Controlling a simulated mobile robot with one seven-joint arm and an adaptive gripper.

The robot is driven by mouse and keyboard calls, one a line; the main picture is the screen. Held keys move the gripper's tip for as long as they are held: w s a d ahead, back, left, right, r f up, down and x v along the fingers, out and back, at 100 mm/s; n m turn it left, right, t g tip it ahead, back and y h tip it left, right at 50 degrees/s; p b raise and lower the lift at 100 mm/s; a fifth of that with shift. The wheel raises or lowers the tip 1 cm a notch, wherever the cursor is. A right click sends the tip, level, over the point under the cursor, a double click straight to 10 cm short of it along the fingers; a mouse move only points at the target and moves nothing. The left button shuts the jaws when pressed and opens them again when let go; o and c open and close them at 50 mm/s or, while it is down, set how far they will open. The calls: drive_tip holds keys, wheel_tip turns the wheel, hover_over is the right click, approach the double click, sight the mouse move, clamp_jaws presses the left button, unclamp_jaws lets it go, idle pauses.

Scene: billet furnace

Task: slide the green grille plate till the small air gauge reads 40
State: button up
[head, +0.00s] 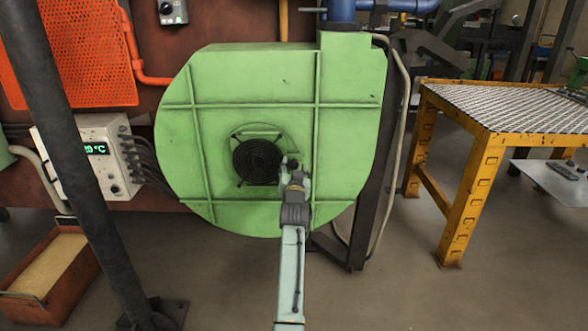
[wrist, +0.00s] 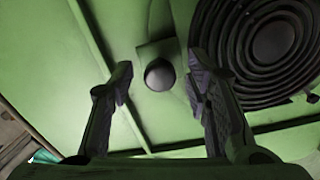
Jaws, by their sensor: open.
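The green grille plate shows as a green tab (wrist: 155,49) with a dark round knob (wrist: 160,75) in the wrist view. It lies beside the black ring grille (wrist: 262,42) on the green fan housing (head: 225,85). In the head view the grille (head: 257,158) is left of my gripper (head: 291,164), which hides part of the plate. My gripper also shows in the wrist view (wrist: 161,84). Its fingers are open, one on each side of the knob, with gaps; nothing is gripped. I cannot make out the small air gauge in either view.
A grey control box (head: 95,155) with a green temperature display stands at the left, behind a dark slanted post (head: 75,130). A yellow table (head: 472,185) with a mesh top stands at the right. A box (head: 48,265) sits at lower left.

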clamp_jaws()
idle(0.6)
idle(0.3)
